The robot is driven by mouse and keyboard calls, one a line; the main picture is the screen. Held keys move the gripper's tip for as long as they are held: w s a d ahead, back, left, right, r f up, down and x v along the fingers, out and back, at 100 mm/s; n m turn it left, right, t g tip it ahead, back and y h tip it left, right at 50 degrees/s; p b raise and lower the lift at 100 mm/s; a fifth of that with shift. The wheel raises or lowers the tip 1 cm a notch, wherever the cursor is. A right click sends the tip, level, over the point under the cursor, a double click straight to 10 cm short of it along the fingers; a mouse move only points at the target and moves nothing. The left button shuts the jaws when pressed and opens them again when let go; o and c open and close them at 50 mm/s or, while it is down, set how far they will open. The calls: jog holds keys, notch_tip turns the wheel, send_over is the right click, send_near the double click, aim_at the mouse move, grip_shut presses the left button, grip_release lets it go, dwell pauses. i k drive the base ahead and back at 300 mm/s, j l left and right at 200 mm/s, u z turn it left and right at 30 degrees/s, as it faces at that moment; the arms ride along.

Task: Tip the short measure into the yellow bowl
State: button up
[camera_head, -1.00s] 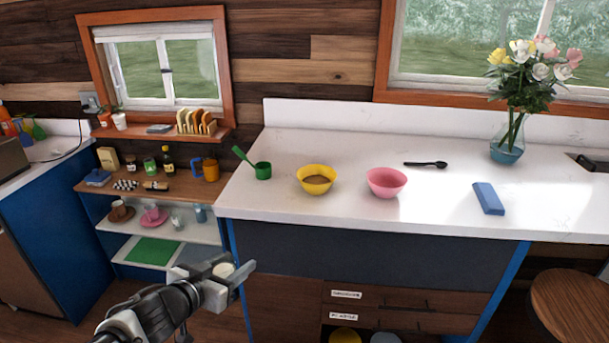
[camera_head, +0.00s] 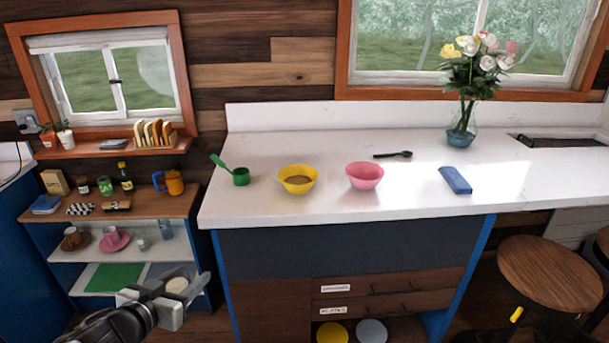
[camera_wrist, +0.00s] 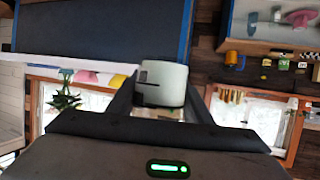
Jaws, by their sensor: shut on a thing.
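My gripper (camera_head: 172,298) is low in front of the shelf unit, left of the counter and below its top. It is shut on a short pale cup (camera_head: 177,285), which seems to be the short measure. In the wrist view the cup (camera_wrist: 162,83) sits between the two fingers, with a dark mark on its side; its contents are hidden. The yellow bowl (camera_head: 298,188) stands upright on the white counter, with something brown inside. It is up and to the right of my gripper, well apart from it.
A green handled cup (camera_head: 241,177) stands left of the yellow bowl and a pink bowl (camera_head: 365,184) right of it. The shelf unit (camera_head: 150,203) holds jars and cups. Stools (camera_head: 550,270) stand right.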

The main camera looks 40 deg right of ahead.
aim_at(298, 180)
jog(key=z, duration=0.8)
